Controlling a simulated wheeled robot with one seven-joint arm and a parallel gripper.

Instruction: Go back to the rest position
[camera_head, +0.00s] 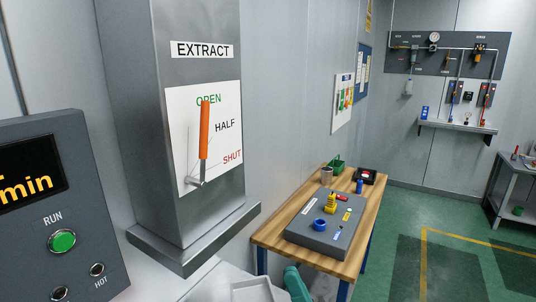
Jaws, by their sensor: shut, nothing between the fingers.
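My gripper does not show in the head view. Close in front is the grey EXTRACT column (167,110) with a white dial plate (228,182) marked OPEN, HALF and SHUT. Its orange-handled lever (204,130) stands nearly upright and points at OPEN. Nothing touches the lever.
A dark panel (90,160) with a display and a green RUN button (62,241) stands at the left. A wooden-topped bench (275,231) carries a grey box (312,243) and small items. Green floor (390,215) is free beyond it. A wall shelf (455,127) hangs at the back.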

